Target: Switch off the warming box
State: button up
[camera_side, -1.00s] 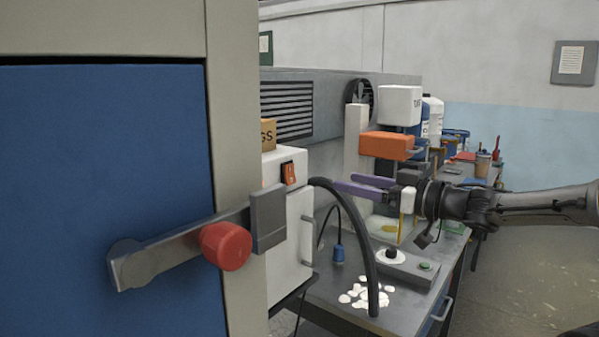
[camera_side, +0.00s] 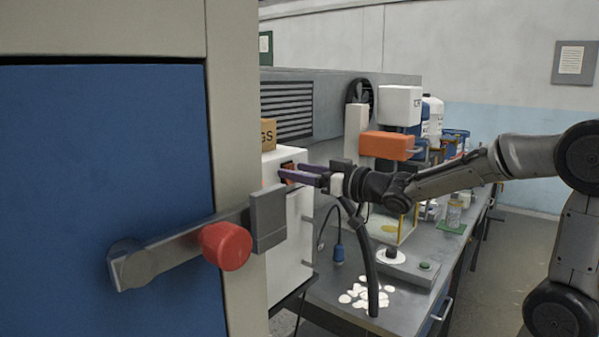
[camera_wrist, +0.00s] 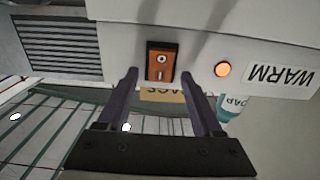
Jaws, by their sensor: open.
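The warming box (camera_side: 290,245) is a white cabinet, partly hidden behind the blue-doored cabinet in the side view. In the wrist view its pale face (camera_wrist: 210,45) carries a "WARM" label and a lit orange lamp (camera_wrist: 222,69). An orange rocker switch (camera_wrist: 161,62) in a dark frame sits left of the lamp, marked with a circle and a bar. My gripper (camera_wrist: 162,82) is open and empty, its two purple fingers either side of the switch's lower part in that view. In the side view my gripper (camera_side: 284,174) is at the switch, covering most of it; contact cannot be told.
A blue-doored cabinet (camera_side: 100,170) with a red-knobbed lever (camera_side: 226,246) fills the left. A black hose (camera_side: 368,262) rises beside my gripper. Pale discs (camera_side: 362,294) lie on the bench. A cardboard box (camera_side: 268,135) sits on the warming box.

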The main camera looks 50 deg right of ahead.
jog(key=shift+w, duration=0.1)
grip_shut()
dwell(0.3)
jog(key=shift+f+t, duration=0.25)
jog(key=shift+t, duration=0.55)
jog(key=shift+f+t, duration=0.2)
jog(key=shift+t, duration=0.6)
grip_release()
